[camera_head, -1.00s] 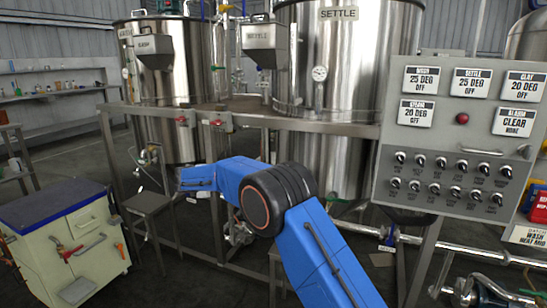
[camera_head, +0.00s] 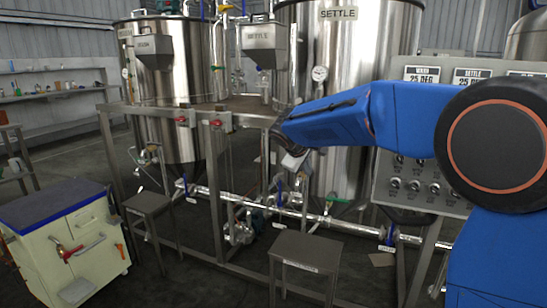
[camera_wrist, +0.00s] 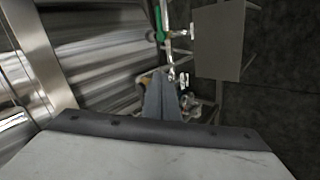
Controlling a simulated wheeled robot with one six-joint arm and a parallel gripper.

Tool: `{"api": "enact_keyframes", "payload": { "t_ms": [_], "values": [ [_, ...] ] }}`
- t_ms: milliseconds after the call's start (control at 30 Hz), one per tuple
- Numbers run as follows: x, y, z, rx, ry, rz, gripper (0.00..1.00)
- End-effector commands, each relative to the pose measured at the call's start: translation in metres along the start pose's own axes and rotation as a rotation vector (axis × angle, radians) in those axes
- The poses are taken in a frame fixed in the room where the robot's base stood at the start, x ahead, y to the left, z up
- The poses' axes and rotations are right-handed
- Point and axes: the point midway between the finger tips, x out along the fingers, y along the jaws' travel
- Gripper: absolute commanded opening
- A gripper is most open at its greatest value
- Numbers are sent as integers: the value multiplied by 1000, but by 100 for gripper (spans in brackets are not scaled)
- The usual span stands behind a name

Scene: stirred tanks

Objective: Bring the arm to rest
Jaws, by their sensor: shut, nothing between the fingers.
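My blue arm reaches in from the right of the head view, raised and stretched leftward across the front of the settle tank (camera_head: 345,30). Its wrist end points downward near the middle of the frame, in front of the steel frame. In the wrist view my gripper (camera_wrist: 161,78) shows as two grey fingers lying together, with nothing held between them. The fingers point toward pipework and a steel surface, apart from both as far as I can tell. In the head view the fingertips are too small and dark to make out.
The control panel (camera_head: 415,75) stands behind my arm and is partly hidden. Two small stools, one on the left (camera_head: 149,201) and one nearer the middle (camera_head: 307,250), stand before the frame. A cabinet (camera_head: 75,250) is at the left. Another tank (camera_head: 170,80) stands behind. Floor shows between.

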Motion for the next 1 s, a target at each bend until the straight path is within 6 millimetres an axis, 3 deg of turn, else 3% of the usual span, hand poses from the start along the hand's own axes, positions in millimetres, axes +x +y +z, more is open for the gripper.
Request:
{"api": "enact_keyframes", "payload": {
  "t_ms": [100,467,767,1000],
  "values": [
    [-19,4,50,76,-18,-35,0],
    [-68,-18,186,297,-64,-144,0],
    [-105,-64,285,483,-90,-230,0],
    [-130,-115,352,631,-103,-297,0]
  ]
}}
